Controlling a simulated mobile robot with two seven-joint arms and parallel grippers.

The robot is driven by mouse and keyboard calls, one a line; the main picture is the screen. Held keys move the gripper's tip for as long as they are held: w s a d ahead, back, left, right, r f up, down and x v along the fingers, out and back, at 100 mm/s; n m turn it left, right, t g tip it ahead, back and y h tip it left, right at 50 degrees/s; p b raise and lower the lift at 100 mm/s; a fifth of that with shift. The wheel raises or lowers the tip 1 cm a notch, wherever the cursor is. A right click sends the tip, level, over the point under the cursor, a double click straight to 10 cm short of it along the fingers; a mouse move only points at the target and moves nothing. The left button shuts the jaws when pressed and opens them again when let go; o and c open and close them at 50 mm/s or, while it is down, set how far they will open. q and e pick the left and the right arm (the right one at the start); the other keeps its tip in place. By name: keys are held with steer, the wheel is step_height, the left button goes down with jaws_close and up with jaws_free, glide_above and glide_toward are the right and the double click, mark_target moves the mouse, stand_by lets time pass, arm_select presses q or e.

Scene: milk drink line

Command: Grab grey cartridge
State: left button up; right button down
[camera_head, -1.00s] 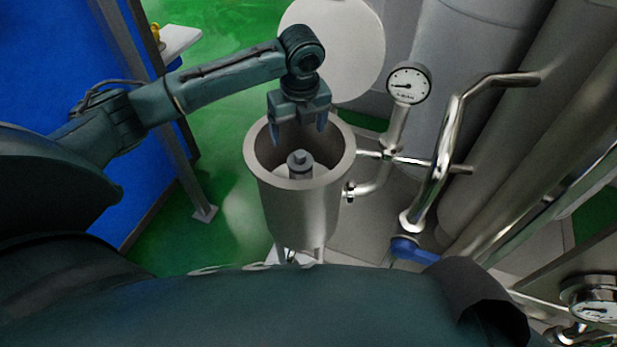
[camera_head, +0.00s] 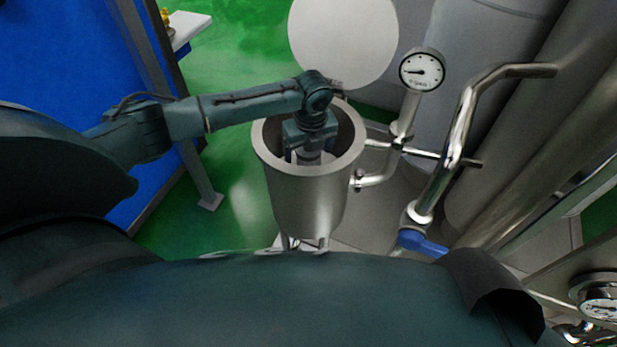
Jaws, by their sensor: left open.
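The grey cartridge (camera_head: 309,158) stands upright inside the round steel vessel (camera_head: 306,200), which is open at the top. My left gripper (camera_head: 309,153) points down inside the vessel's mouth, with its open fingers on either side of the cartridge's top. The gripper hides most of the cartridge, and I cannot tell whether the fingers touch it. My right gripper is not in view.
A round white lid (camera_head: 343,40) stands behind the vessel. A pressure gauge (camera_head: 422,70), a bent steel pipe (camera_head: 466,125) and a blue valve handle (camera_head: 422,243) are to the right. A blue panel (camera_head: 70,70) is on the left. Green floor lies between.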

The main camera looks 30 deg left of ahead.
arm_select(q)
steer(key=c, duration=1.3)
steer(key=shift+r, duration=0.15)
